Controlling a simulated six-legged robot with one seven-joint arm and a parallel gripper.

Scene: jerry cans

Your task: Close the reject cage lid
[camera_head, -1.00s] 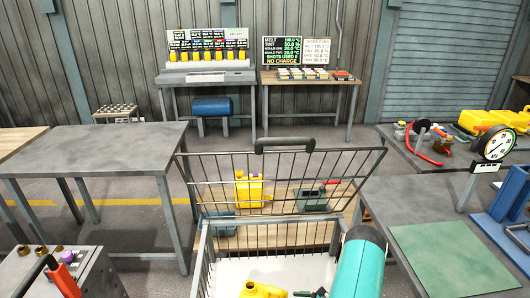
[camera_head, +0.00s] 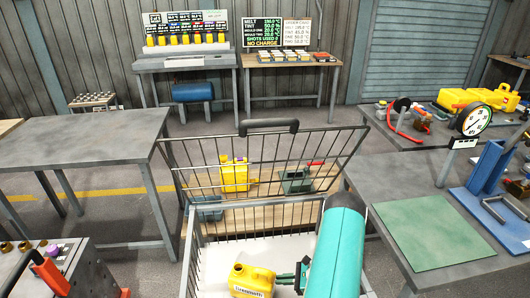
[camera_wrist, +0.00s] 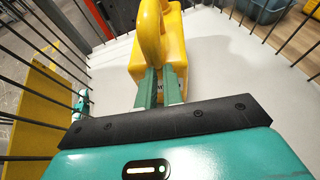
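The reject cage (camera_head: 190,262) is a wire basket with a pale floor, low in the head view. Its wire lid (camera_head: 262,165) stands raised and leans back, with a dark handle (camera_head: 268,126) along its top edge. A yellow jerry can (camera_head: 250,282) with a label sits on the cage floor; it also shows in the wrist view (camera_wrist: 135,62). My gripper (camera_head: 287,278) is low inside the cage, right beside the can. In the wrist view its two fingers (camera_wrist: 160,88) have a narrow gap between them and point at the can. Contact with the can is unclear.
A grey table (camera_head: 75,140) stands left.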

